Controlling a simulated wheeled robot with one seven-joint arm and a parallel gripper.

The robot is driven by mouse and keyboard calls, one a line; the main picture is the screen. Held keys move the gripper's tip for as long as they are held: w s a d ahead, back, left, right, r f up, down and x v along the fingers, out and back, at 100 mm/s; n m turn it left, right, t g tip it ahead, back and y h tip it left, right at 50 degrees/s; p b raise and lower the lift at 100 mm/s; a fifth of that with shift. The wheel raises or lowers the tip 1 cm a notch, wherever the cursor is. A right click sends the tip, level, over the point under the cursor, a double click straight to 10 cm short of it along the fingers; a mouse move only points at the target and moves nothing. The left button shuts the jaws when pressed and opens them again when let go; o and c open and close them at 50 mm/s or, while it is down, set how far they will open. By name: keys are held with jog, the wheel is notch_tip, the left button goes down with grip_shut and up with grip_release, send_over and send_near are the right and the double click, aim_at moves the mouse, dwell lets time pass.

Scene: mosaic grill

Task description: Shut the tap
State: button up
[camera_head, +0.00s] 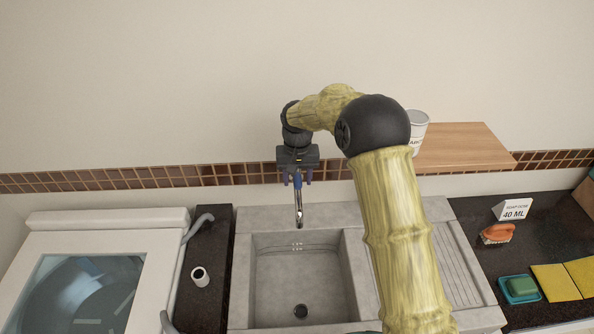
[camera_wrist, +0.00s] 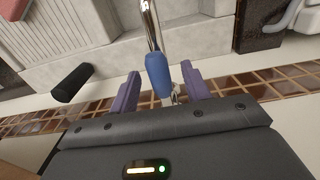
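The tap has a curved chrome spout (camera_head: 299,209) over the grey stone sink (camera_head: 243,285). Its blue handle (camera_wrist: 158,75) shows clearly in the wrist view, with the chrome spout (camera_wrist: 150,25) beyond it. My gripper (camera_head: 297,184) is at the tap, in front of the tiled wall. In the wrist view, the purple fingers of my gripper (camera_wrist: 160,69) are apart, one on each side of the blue handle, with visible gaps. The gripper is open and holds nothing. The tap's base is partly hidden by my gripper. I cannot tell whether water runs.
A wooden shelf (camera_head: 465,148) with a white can (camera_head: 418,128) is right of my arm. A washing machine (camera_head: 105,222) stands left, with a grey hose (camera_head: 192,228) beside it. A brush (camera_head: 497,233), green soap (camera_head: 522,286) and yellow sponges (camera_head: 555,283) lie on the right counter.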

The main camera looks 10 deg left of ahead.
jog(key=shift+r, duration=0.1)
dwell(0.3)
jog(key=shift+r+p, duration=2.55)
jog(key=shift+r, duration=1)
jog(key=shift+f, duration=0.1)
jog(key=s+d+f+m+t+b, duration=0.1)
jog(key=s+d+b, duration=0.4)
jog(key=s+d, duration=0.6)
jog(key=s+d+f+m+t+b, duration=0.1)
jog(key=s+d+b, duration=0.4)
jog(key=s+d, duration=0.7)
jog(key=d+f+m, duration=0.1)
jog(key=d+f, duration=0.1)
jog(key=d, duration=0.2)
jog(key=shift+d+f+t, duration=0.25)
jog(key=shift+f+t, duration=0.05)
jog(key=shift+f, duration=0.05)
